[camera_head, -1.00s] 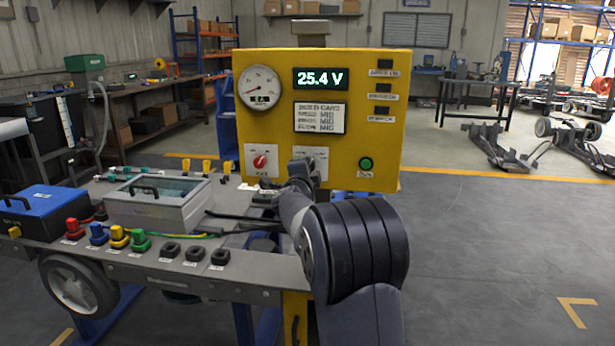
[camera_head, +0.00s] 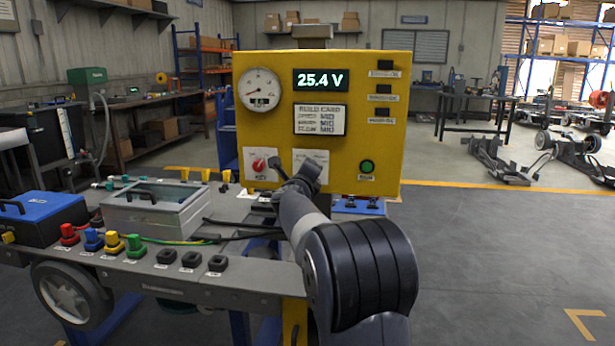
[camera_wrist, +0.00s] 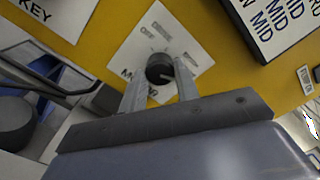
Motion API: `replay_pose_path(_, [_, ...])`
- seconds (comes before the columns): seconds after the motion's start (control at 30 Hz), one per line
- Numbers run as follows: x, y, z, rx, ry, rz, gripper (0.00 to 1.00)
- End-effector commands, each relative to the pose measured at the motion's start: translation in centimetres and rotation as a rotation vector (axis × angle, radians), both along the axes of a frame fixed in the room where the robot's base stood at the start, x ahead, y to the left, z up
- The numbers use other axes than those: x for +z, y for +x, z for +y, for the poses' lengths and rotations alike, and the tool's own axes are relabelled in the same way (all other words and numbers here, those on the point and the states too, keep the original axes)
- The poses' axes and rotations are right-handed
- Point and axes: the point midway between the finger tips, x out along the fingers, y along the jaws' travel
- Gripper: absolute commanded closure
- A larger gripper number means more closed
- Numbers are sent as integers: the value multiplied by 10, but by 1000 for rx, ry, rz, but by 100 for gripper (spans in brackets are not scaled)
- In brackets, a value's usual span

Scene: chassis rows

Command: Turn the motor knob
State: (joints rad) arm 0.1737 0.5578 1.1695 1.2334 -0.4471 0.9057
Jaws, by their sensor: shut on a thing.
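The black motor knob (camera_wrist: 159,66) sits on a white label plate (camera_wrist: 135,52) on the yellow panel (camera_head: 345,120). In the wrist view the two grey fingers of my gripper (camera_wrist: 160,80) stand on either side of the knob, shut on it. The plate looks tilted in this view, and its lettering is partly covered. In the head view my gripper (camera_head: 308,170) is at the panel's lower middle, in front of the motor plate (camera_head: 310,156). It hides the knob there.
A red key knob (camera_head: 259,164) is left of my gripper, and a green button (camera_head: 367,167) is right of it. The display (camera_head: 320,79) reads 25.4 V above a build card (camera_head: 319,119). A grey box (camera_head: 157,207) stands on the bench at left.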

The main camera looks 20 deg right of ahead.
Motion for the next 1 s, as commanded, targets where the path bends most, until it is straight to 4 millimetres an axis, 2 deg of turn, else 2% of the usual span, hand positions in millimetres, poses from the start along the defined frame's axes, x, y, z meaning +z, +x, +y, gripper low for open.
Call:
replay_pose_path(0.6, [-1,0,-1,-1,38,-23,93])
replay_pose_path(0.63, [-1,0,-1,-2,37,-24,68])
replay_pose_path(0.87, [-1,0,0,-1,36,-22,50])
replay_pose_path(1.0, [-1,0,0,0,36,-22,48])
